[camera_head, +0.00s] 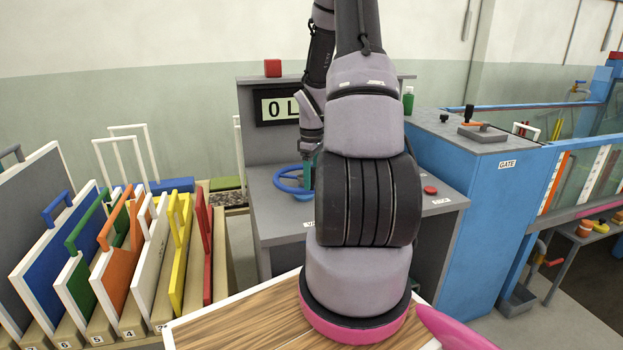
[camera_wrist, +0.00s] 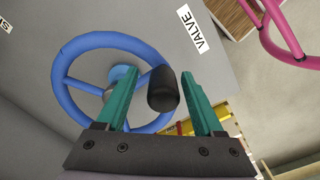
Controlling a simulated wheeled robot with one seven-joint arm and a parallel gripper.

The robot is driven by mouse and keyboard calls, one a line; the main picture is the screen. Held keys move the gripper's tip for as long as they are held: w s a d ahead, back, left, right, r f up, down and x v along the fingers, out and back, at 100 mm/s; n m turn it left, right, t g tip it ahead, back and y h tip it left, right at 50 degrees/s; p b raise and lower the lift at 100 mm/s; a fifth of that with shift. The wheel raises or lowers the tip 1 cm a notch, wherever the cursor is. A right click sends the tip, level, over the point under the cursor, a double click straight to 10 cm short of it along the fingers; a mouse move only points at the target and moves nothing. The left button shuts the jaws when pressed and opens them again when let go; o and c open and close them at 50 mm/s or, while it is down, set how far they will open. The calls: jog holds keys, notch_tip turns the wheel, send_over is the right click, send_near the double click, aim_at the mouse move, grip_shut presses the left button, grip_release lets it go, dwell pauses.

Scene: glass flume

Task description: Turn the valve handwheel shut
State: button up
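The blue valve handwheel (camera_head: 288,186) lies on the grey console top in the head view, partly hidden by my arm. In the wrist view, the handwheel (camera_wrist: 61,66) shows its rim, spokes and hub at the left. A black knob (camera_wrist: 163,90) stands at the rim's right side. My gripper (camera_wrist: 157,73) is open, with its teal fingers on either side of the knob. A gap shows on the left of the knob and a narrower one on the right. In the head view, my gripper (camera_head: 308,172) is over the wheel's right side, with its fingertips not clear.
The grey console (camera_head: 262,213) carries a display (camera_head: 277,108) and a red button (camera_head: 430,190). A VALVE label (camera_wrist: 191,28) lies beside the wheel. Coloured panels stand in a rack at the left, including a yellow one (camera_head: 178,250). A blue gate cabinet (camera_head: 470,220) stands at the right.

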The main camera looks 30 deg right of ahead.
jog(key=shift+a, duration=0.1)
notch_tip(320, 180, up, 11)
jog(key=shift+f, duration=0.1)
dwell(0.5)
dwell(0.4)
